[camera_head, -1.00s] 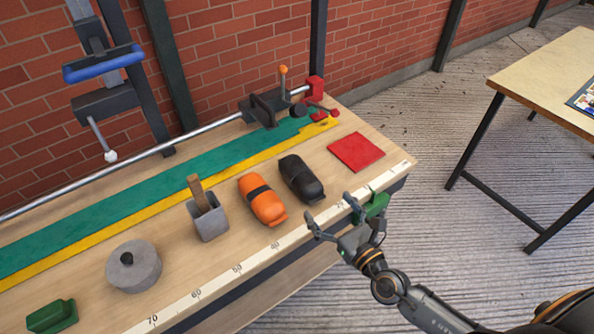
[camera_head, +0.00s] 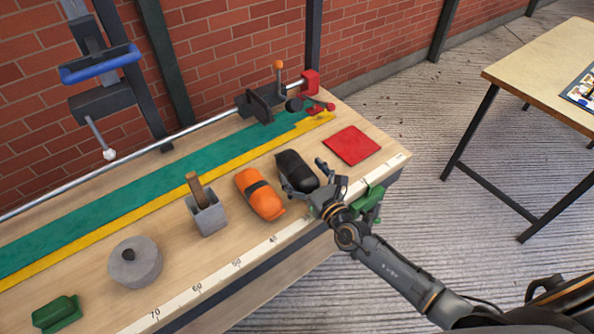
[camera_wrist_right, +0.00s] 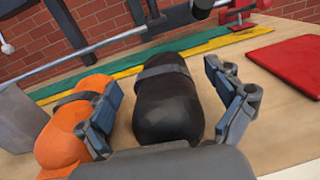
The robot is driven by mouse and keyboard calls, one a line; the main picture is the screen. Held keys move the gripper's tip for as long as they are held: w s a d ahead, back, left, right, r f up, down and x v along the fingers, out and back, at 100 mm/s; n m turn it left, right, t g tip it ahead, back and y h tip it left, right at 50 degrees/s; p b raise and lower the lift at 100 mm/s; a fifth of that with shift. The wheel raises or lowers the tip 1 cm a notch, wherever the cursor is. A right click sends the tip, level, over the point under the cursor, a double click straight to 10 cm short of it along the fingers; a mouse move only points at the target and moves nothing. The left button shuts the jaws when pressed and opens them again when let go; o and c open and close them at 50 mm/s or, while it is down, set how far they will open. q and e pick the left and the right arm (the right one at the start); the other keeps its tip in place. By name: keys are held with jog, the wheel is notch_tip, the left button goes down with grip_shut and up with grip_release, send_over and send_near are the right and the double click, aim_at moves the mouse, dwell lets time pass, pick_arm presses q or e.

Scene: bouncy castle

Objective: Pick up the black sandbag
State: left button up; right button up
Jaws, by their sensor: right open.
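The black sandbag (camera_head: 295,171) lies on the wooden bench, between an orange sandbag (camera_head: 260,194) and a red square pad (camera_head: 352,145). My right gripper (camera_head: 305,178) is open at the near end of the black sandbag. In the right wrist view the black sandbag (camera_wrist_right: 168,98) lies between the two spread fingers of the right gripper (camera_wrist_right: 170,108). The left finger sits between the black sandbag and the orange sandbag (camera_wrist_right: 72,125). I cannot tell whether either finger touches a bag. My left gripper is not in view.
A grey holder with a wooden handle (camera_head: 207,215), a round grey weight (camera_head: 135,262) and a green block (camera_head: 57,313) stand to the left on the bench. A clamp (camera_head: 265,104) on a metal rail is behind. A green part (camera_head: 368,200) is at the front edge.

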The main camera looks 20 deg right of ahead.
jog(key=shift+s, duration=0.1)
jog(key=shift+c, duration=0.9)
jog(key=c, duration=1.5)
pick_arm(q)
jog(key=shift+s, duration=0.25)
pick_arm(e)
jog(key=shift+r, duration=0.2)
jog(key=shift+c, duration=0.9)
